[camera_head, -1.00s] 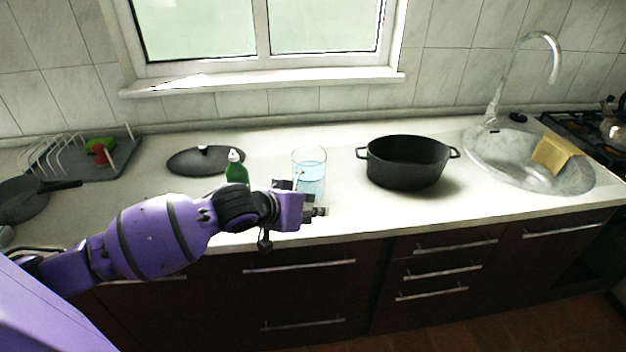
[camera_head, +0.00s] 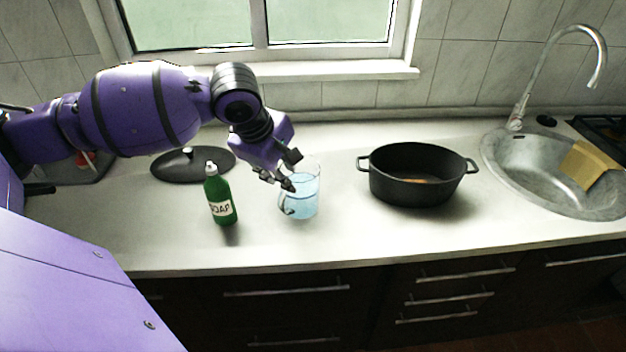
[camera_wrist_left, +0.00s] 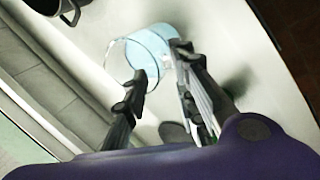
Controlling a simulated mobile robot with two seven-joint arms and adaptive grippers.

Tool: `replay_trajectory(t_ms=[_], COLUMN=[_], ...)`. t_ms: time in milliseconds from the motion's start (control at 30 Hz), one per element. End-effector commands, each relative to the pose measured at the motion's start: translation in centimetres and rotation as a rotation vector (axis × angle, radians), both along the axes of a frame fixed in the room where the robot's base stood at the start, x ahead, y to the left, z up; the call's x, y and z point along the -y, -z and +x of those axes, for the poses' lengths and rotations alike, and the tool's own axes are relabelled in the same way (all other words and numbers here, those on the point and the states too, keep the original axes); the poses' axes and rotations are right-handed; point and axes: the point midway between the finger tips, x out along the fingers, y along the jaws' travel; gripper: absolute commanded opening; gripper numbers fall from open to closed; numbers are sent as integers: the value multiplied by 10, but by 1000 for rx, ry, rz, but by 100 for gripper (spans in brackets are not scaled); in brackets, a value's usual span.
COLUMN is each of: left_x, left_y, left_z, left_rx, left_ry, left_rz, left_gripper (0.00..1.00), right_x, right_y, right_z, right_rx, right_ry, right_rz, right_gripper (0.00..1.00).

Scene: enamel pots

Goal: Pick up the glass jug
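The clear glass jug (camera_head: 305,196), holding pale blue liquid, stands upright on the counter between the soap bottle and the black pot. My left gripper (camera_head: 286,172) is at the jug's upper left side, pointing down to the right. In the left wrist view, the jug (camera_wrist_left: 157,45) lies at the fingertips. The two fingers of my left gripper (camera_wrist_left: 159,65) are spread apart, with part of the jug seen between their tips. I cannot tell whether a finger touches the glass. My right gripper is in neither view.
A green soap bottle (camera_head: 220,197) stands left of the jug, with a dark lid (camera_head: 185,166) behind it. The black pot (camera_head: 415,178) stands to the right, then the sink (camera_head: 515,165) with its faucet. The counter (camera_head: 350,235) in front is clear.

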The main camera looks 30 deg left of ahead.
Motion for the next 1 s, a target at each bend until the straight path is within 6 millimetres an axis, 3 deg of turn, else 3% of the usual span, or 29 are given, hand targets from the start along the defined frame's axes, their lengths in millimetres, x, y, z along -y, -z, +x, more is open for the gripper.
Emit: replay_trajectory(t_ms=[367,600,900,1000], left_x=[-2,-4,-5,-5], left_y=[36,67,71,71], left_z=[15,29,32,32], left_rx=[-3,-1,2,2], left_ry=[-3,-1,0,0], left_rz=[-1,-1,0,0], left_gripper=[26,26,26,14], right_x=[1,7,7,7], right_y=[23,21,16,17], right_z=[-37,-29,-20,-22], right_rx=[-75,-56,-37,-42], right_ry=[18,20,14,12], right_rz=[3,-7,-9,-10], right_gripper=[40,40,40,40])
